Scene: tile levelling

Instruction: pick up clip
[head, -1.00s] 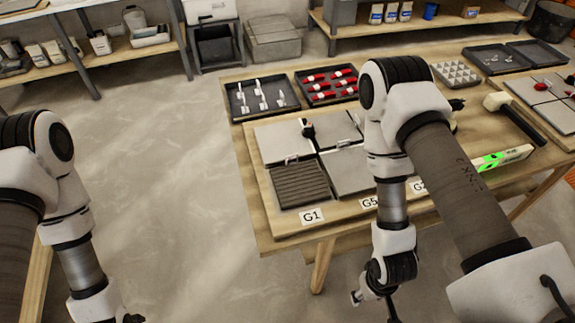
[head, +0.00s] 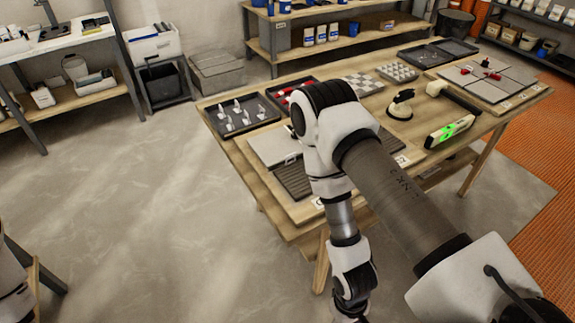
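Several white clips (head: 245,118) stand in a dark tray (head: 256,127) at the back left of the wooden table. Another small pale clip (head: 291,158) sits at the front edge of a grey tile (head: 268,147), beside a bare ribbed patch (head: 291,181). My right arm crosses in front of the table and hides much of the tile panel. Its wrist hangs in front of the table's near edge, and the gripper is cut off below the picture. Only a bit of my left arm shows at the left edge, without its gripper.
A tray of red pieces (head: 283,93) is partly hidden by my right arm. A suction cup tool (head: 401,104), a mallet (head: 452,95) and a green-lit level (head: 450,131) lie to the right. A second tile panel (head: 487,83) is farther right. Floor left of the table is clear.

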